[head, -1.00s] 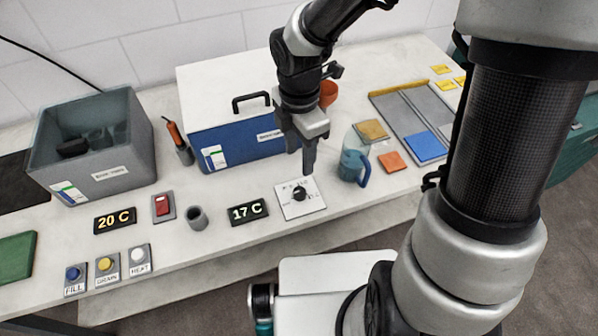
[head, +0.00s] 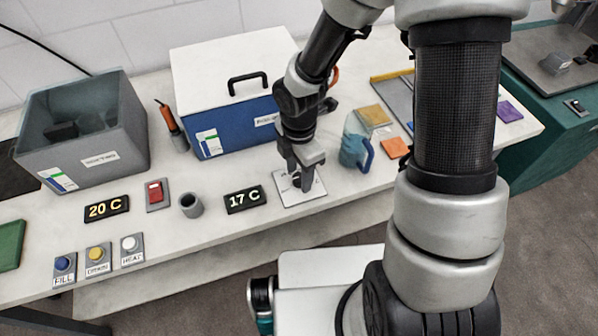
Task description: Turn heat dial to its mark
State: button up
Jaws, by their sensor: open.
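The heat dial's white plate (head: 312,197) lies on the bench, just right of the 17 C display (head: 244,199). My gripper (head: 301,184) is open and points down over the middle of this plate. Its fingers hide the black dial knob and most of the plate's markings. I cannot tell whether the fingers are around the knob or touching it, nor where the knob points.
A blue pitcher (head: 353,152) stands close right of the gripper. Behind it is a blue box with a white lid (head: 230,50). A small grey cup (head: 191,205), a red switch (head: 156,194) and the 20 C display (head: 106,207) sit to the left.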

jog(key=shift+c, duration=0.3)
jog(key=c, duration=1)
